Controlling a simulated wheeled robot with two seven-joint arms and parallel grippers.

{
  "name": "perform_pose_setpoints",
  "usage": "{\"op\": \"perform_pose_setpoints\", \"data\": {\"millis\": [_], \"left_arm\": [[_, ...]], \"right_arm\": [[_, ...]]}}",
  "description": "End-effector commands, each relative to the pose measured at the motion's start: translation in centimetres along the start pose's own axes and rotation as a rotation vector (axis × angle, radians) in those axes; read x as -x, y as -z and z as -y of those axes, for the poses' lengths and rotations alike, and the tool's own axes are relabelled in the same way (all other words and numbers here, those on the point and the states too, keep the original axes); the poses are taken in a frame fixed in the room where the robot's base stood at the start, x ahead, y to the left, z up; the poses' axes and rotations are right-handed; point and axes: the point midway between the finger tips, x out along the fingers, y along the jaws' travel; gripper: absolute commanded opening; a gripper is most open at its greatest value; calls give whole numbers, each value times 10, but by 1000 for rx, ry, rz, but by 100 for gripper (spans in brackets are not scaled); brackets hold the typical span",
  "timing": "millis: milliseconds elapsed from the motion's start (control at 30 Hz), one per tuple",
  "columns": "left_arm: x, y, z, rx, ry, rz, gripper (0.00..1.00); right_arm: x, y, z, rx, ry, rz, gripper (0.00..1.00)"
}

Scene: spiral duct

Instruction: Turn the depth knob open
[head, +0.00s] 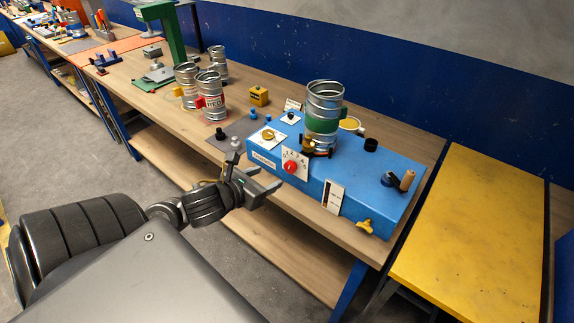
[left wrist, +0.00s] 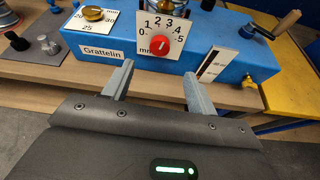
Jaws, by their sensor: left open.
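A red knob (head: 290,167) sits on a white dial plate marked 0 to 5 on the front of the blue machine (head: 345,198). In the left wrist view the red knob (left wrist: 160,43) is beyond the jaws and centred between them, and nothing touches it. No word "depth" is readable on the plate. My left gripper (head: 268,183) is open and empty just in front of the machine, left of and below the red knob. Its two fingers also show in the left wrist view (left wrist: 158,75). My right gripper is out of view.
A brass knob (left wrist: 93,13) on a plate marked 20, 25 and 30 sits left of the red knob. A metal duct (head: 324,105) stands on the machine. A crank (head: 406,181) and a yellow wing knob (head: 366,229) are at the right. Other duct pieces (head: 212,95) stand on the bench.

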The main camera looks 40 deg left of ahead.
Motion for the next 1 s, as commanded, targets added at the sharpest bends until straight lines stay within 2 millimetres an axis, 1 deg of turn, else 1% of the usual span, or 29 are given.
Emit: {"op": "perform_pose_setpoints", "data": {"millis": [133, 267, 467, 633, 667, 700, 800, 900, 1000], "left_arm": [[-3, 1, 0, -2, 1, 1, 57], [-12, 4, 1, -5, 6, 3, 57], [-32, 6, 0, -8, 0, 6, 57], [-60, 3, -1, -2, -2, 6, 57], [-64, 0, -1, 8, -3, 3, 57], [-72, -2, -1, 11, -3, 2, 57], [-87, -1, 0, 9, -1, 1, 57], [-98, -1, 0, 8, -1, 1, 57], [-105, -1, 0, 6, 0, 2, 57]], "right_arm": [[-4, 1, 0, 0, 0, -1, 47], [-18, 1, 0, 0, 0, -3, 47], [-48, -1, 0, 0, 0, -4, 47], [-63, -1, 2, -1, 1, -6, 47], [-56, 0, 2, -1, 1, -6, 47], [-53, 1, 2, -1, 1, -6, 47], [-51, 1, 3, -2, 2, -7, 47], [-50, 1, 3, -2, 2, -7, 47], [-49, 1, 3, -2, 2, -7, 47]]}}
